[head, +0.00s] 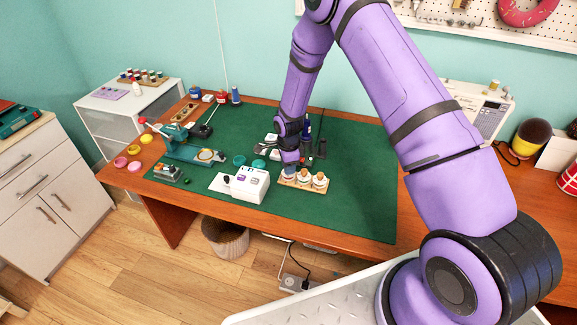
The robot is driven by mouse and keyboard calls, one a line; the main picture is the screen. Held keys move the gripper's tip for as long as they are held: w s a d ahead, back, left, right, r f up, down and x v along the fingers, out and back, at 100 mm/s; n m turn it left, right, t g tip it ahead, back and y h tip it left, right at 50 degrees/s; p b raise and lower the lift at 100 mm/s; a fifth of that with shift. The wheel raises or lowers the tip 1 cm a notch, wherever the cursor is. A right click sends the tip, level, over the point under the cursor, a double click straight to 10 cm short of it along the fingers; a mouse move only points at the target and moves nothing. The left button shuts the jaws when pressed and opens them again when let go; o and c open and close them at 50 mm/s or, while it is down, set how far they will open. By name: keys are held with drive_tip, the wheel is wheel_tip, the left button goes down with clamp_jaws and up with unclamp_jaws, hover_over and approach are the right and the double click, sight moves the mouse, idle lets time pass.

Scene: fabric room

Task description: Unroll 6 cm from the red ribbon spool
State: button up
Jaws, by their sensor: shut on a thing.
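A small wooden rack (302,185) stands near the front of the green mat with three small spools in a row. The leftmost spool (289,175), partly hidden under my gripper, shows a hint of red and looks like the red ribbon spool. The other two spools (313,180) are pale with orange tops. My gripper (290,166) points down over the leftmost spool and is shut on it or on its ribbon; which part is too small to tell. The ribbon's end and any unrolled length cannot be made out.
A white box-like device (246,183) stands just left of the rack. Teal round pieces (258,164) and dark tools (319,148) lie close behind. A teal machine (192,150) is farther left. The green mat (360,195) is clear to the right.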

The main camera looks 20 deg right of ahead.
drive_tip(key=n, duration=2.1)
drive_tip(key=shift+n, duration=0.3)
drive_tip(key=n, duration=0.4)
drive_tip(key=shift+n, duration=0.3)
drive_tip(key=n, duration=0.3)
drive_tip(key=shift+n, duration=2.3)
